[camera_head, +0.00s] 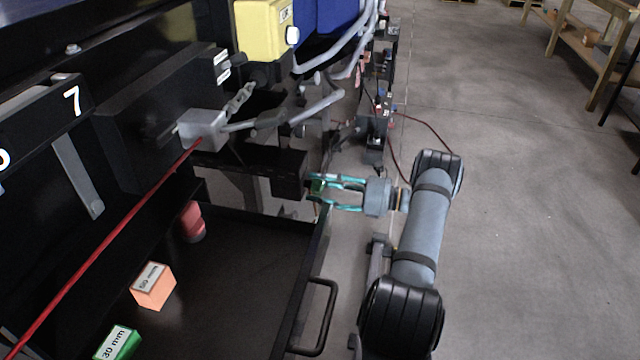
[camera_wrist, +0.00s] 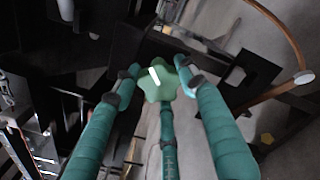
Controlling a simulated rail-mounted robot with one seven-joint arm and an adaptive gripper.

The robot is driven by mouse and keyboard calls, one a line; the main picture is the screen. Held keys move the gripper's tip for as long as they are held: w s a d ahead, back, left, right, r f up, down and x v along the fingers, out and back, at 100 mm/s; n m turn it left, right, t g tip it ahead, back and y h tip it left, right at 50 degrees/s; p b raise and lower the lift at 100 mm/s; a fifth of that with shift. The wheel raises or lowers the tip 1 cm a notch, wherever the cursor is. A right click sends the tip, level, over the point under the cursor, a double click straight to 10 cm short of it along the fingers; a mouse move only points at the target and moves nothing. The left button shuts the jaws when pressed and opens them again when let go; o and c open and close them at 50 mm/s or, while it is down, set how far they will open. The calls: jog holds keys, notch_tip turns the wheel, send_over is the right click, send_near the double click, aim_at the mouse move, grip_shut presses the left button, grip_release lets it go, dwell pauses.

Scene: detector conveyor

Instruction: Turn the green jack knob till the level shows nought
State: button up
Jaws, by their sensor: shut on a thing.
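The green jack knob (camera_wrist: 158,84) is star-shaped with a white mark on its face, and sits in the middle of the wrist view. In the head view a bit of the knob (camera_head: 318,186) shows at the end of a black block. My gripper (camera_head: 322,187) has teal fingers and reaches the knob from the right. In the wrist view its fingers stand around the knob, shut on it. The white mark runs on a slant, from upper left to lower right. I cannot make out a level or its reading in either view.
A black tray (camera_head: 265,235) with a handle (camera_head: 328,318) lies below, holding an orange block (camera_head: 153,286) marked 50 mm and a green block (camera_head: 118,343) marked 30 mm. A red rod (camera_head: 105,245) slants above it. Cables hang behind my gripper. Open floor lies to the right.

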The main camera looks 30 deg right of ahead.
jog(key=m, duration=0.3)
jog(key=m+p, duration=0.1)
jog(key=m, duration=0.1)
jog(key=shift+s+a+f+m, duration=0.15)
jog(key=shift+s+f+m, duration=0.05)
jog(key=shift+f+m, duration=0.1)
jog(key=m+p, duration=0.1)
jog(key=m, duration=0.4)
jog(key=shift+r+m, duration=0.1)
jog(key=shift+m, duration=0.2)
jog(key=m, duration=0.5)
jog(key=shift+r+p, duration=0.1)
jog(key=shift+p, duration=0.3)
jog(key=shift+w+r+m, duration=0.1)
jog(key=shift+w+m, duration=0.05)
jog(key=shift+m, duration=2.15)
jog(key=o, duration=1.1)
jog(key=shift+r, duration=0.2)
